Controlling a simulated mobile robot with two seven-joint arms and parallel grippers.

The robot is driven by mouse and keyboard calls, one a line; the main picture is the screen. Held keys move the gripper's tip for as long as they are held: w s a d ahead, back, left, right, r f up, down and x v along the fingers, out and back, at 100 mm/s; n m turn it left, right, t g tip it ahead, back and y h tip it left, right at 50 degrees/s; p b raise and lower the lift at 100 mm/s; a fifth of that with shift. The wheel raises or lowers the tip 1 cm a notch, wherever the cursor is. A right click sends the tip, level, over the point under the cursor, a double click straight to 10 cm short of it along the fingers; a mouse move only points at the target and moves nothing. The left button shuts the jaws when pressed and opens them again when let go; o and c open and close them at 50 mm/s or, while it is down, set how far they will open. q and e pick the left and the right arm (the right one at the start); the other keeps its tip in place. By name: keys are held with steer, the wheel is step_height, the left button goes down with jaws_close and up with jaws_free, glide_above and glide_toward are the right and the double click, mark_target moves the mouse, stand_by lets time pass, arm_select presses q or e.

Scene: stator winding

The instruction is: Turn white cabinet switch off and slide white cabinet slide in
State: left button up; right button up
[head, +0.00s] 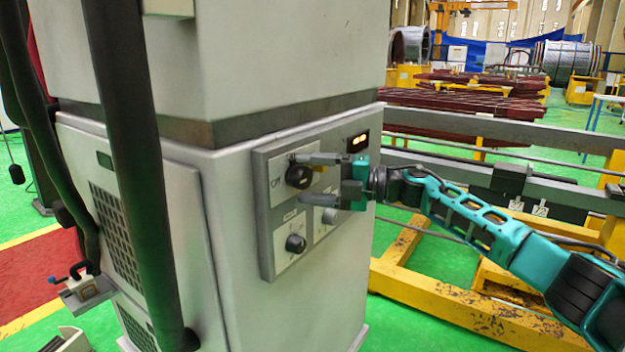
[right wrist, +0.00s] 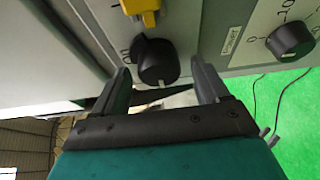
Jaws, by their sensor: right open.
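The white cabinet (head: 183,215) stands in the middle of the head view with a grey control panel (head: 265,215) on its right face. A black rotary switch (head: 299,177) sits at the panel's upper left. My right gripper (head: 305,178) is open at this switch. In the right wrist view the black knob (right wrist: 157,64) shows between the two spread fingers, a little beyond their tips, with a gap on each side. I cannot tell which part is the slide. My left gripper is not in view.
More knobs sit on the panel, one at the lower left (head: 295,243). A yellow part (right wrist: 143,8) is close to the switch. Thick black hoses (head: 135,170) hang before the cabinet. A small grey holder (head: 88,291) juts out at left. Yellow beams (head: 470,308) stand at right.

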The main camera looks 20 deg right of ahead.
steer(key=b+v, duration=0.1)
steer(key=v, duration=1.2)
steer(key=shift+b, duration=0.4)
steer(key=s+a+f+m+t+h, duration=0.2)
steer(key=a+f+m+t, duration=0.1)
steer(key=a+f+m, duration=0.55)
steer(key=s+a+f+m+t+h, duration=0.1)
steer(key=s+a+f+m+t, duration=0.3)
steer(key=f, duration=0.7)
steer(key=s+f+m+g+h, duration=0.5)
steer(key=s+f+m+h, duration=0.5)
steer(key=s+f+m, duration=0.5)
steer(key=s+f, duration=0.5)
steer(key=shift+s+f+h, duration=0.25)
steer(key=shift+f+h, duration=0.05)
steer(key=shift+a, duration=0.1)
steer(key=shift+c, duration=0.2)
